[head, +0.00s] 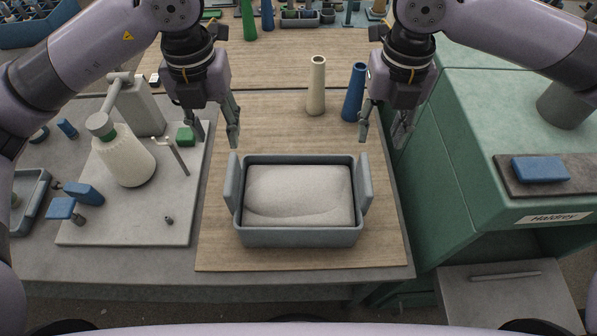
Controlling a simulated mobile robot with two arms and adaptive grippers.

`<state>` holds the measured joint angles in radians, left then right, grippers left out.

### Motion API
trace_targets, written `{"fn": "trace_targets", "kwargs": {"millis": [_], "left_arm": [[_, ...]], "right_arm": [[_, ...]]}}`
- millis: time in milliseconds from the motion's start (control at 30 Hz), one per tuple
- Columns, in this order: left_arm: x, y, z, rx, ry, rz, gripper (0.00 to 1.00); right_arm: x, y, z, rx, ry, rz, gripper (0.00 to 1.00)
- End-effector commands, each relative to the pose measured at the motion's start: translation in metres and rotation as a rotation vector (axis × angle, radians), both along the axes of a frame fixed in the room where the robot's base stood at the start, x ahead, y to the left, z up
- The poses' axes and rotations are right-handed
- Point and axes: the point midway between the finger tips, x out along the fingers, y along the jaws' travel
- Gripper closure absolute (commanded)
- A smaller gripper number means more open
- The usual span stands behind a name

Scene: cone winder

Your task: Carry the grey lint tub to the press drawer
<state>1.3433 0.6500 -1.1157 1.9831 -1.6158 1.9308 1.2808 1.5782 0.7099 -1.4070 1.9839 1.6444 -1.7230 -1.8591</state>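The grey lint tub (300,237) stands upright on the wooden board in the middle of the table. It is filled with pale grey lint and has a raised handle plate at its left and right ends. My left gripper (219,135) is open and empty, above and behind the tub's left handle. My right gripper (382,133) looks open and empty, above and behind the right handle. A grey drawer (505,295) with a bar handle sticks out low at the right, below the green machine; I cannot tell how deep it is.
A cream cone (316,86) and a blue cone (354,92) stand behind the tub. A winder with a yarn cone (123,155) sits on a plate at left. The green machine (440,150) bounds the right, with a blue block (540,169) on it. The board before the tub is clear.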

Motion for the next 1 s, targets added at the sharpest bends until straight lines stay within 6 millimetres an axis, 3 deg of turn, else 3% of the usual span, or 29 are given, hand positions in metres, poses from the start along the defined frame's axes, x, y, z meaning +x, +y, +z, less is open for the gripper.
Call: {"fn": "trace_targets", "kwargs": {"millis": [467,667,1000], "left_arm": [[0.0,0.0,-0.006,0.0,0.001,0.001,0.61],[-0.001,0.0,-0.036,0.001,0.005,0.001,0.61],[-0.001,0.0,-0.104,0.001,0.004,0.002,0.61]], "right_arm": [[0.0,0.0,-0.006,0.0,0.0,-0.001,0.61],[-0.001,-0.001,-0.035,-0.002,0.004,0.0,0.61],[-0.001,-0.001,-0.103,-0.002,0.004,-0.002,0.61]]}}
